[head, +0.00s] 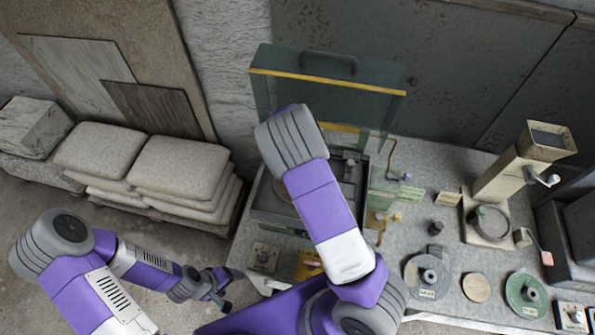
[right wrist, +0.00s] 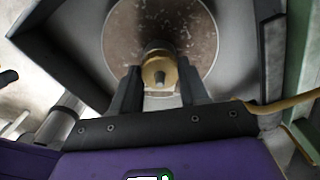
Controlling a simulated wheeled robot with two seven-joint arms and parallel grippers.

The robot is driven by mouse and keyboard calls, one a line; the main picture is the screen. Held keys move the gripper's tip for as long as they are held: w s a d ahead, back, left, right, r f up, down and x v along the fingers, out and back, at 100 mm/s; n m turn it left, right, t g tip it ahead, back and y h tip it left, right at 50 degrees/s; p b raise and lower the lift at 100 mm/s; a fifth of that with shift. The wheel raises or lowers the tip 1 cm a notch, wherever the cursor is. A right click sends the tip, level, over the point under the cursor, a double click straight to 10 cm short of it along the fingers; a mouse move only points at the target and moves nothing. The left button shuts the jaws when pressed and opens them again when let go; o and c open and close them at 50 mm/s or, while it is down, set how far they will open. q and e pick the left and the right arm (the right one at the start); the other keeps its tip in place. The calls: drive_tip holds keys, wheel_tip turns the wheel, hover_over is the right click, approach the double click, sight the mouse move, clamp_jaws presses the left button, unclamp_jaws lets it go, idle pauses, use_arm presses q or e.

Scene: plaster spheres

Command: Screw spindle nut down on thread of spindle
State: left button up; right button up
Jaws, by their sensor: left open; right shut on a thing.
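In the right wrist view, a brass-coloured spindle nut (right wrist: 171,69) sits in front of a brownish, speckled disc (right wrist: 197,30). The end of the spindle (right wrist: 160,77) shows as a small stub in the middle of the nut. My right gripper (right wrist: 160,84) is shut on the nut, one dark finger on each side. The thread itself is hidden by the nut. In the head view my right arm covers the right gripper and the nut. My left gripper (head: 219,291) is open and empty, low at the left, apart from the bench.
A grey machine housing (head: 266,216) surrounds the disc, with a raised greenish guard (head: 320,97) behind. On the bench (head: 450,309) at right lie a grey wheel (head: 413,270), a tan disc (head: 476,287) and a green wheel (head: 514,289). Stacked sacks (head: 180,165) stand at left.

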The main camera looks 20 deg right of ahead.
drive_tip(key=o, duration=1.2)
drive_tip(key=shift+o, duration=0.2)
drive_tip(key=shift+r, duration=0.15)
drive_tip(key=shift+r, duration=1.9)
